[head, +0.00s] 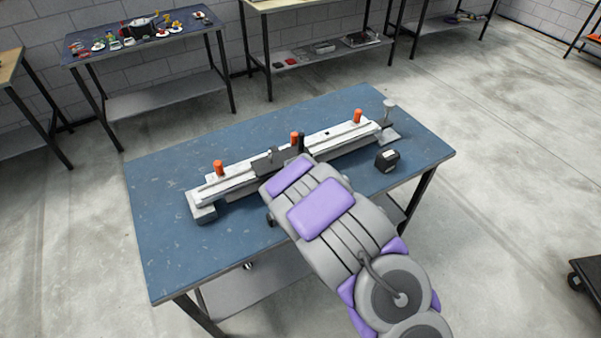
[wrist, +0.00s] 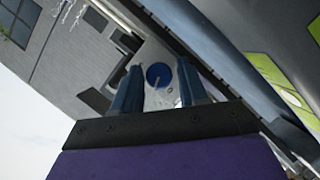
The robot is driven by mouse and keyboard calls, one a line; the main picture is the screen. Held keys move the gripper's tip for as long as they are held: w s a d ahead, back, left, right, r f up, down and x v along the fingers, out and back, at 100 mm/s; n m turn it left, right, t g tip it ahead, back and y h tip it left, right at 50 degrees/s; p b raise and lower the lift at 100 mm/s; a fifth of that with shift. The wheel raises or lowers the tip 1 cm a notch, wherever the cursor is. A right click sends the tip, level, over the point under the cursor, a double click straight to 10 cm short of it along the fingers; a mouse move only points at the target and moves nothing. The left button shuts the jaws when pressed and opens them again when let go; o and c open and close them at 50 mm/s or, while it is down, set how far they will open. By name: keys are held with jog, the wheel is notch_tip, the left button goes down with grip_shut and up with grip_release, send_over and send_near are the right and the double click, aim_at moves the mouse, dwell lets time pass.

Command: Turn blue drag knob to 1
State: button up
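The blue drag knob (wrist: 159,75) is a round blue disc on a pale plate, seen face-on in the wrist view with a thin pale mark on it. My gripper (wrist: 159,78) has its two fingers apart, one to each side of the knob in the picture. Gaps show between the knob and both fingers. I cannot tell how far the fingertips are from it in depth. No readable number shows by the knob. In the head view my arm hides the gripper and the knob.
A long white rail device (head: 240,180) with orange knobs (head: 219,167) lies on the blue table (head: 165,255). A small black box (head: 387,160) stands right of my arm. The table's front left is clear. Other benches stand behind.

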jog(key=shift+o, duration=1.1)
jog(key=shift+r, duration=0.1)
jog(key=p+v, duration=0.2)
jog(key=v, duration=0.4)
jog(key=shift+s, duration=0.15)
jog(key=p+v, duration=1.1)
jog(key=p, duration=0.7)
jog(key=shift+d, duration=0.1)
